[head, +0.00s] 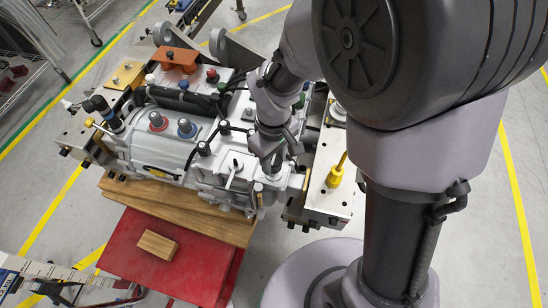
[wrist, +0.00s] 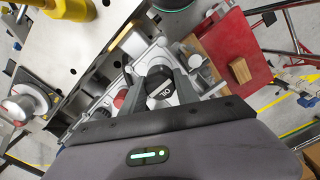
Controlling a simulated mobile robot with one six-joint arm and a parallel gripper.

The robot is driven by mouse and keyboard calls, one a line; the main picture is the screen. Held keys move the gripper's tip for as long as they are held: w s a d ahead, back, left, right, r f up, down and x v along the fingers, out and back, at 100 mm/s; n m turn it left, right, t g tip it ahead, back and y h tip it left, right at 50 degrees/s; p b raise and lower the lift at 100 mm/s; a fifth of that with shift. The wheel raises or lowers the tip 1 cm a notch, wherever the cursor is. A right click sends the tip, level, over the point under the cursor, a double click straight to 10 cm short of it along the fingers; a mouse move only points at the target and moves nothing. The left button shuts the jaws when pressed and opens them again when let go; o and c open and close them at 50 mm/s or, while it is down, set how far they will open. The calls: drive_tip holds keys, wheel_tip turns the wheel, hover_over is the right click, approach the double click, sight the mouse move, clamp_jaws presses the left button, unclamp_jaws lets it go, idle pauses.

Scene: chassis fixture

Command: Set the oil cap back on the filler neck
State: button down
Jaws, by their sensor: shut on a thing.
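The black oil cap (wrist: 162,86), with white "OIL" lettering, is between the fingers of my gripper (wrist: 160,92) in the wrist view. My gripper is shut on it. In the head view my gripper (head: 273,165) is low over the right front end of the grey engine block (head: 165,150). The cap cannot be made out there behind the fingers. The filler neck is not clearly visible; I cannot tell whether it lies under the cap or whether the cap touches it.
A yellow handled item (head: 337,172) stands on the metal plate right of my gripper. A T-shaped lever (head: 233,172) rises close to its left. Red and blue knobs stand farther left. A wooden block (head: 157,244) lies on the red surface (head: 125,250) in front.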

drive_tip(key=shift+f, duration=0.1)
idle(0.3)
drive_tip(key=shift+f+b, duration=1)
drive_tip(key=shift+f, duration=0.15)
drive_tip(key=shift+f+b, duration=0.35)
drive_tip(key=shift+f, duration=0.15)
drive_tip(key=c, duration=0.8)
unclamp_jaws()
drive_tip(key=shift+c, duration=0.2)
wheel_tip(320, 180, up, 6)
drive_tip(key=p, duration=0.5)
drive_tip(key=shift+r+p, duration=0.25)
drive_tip(key=shift+p, duration=0.05)
drive_tip(key=shift+f, duration=0.2)
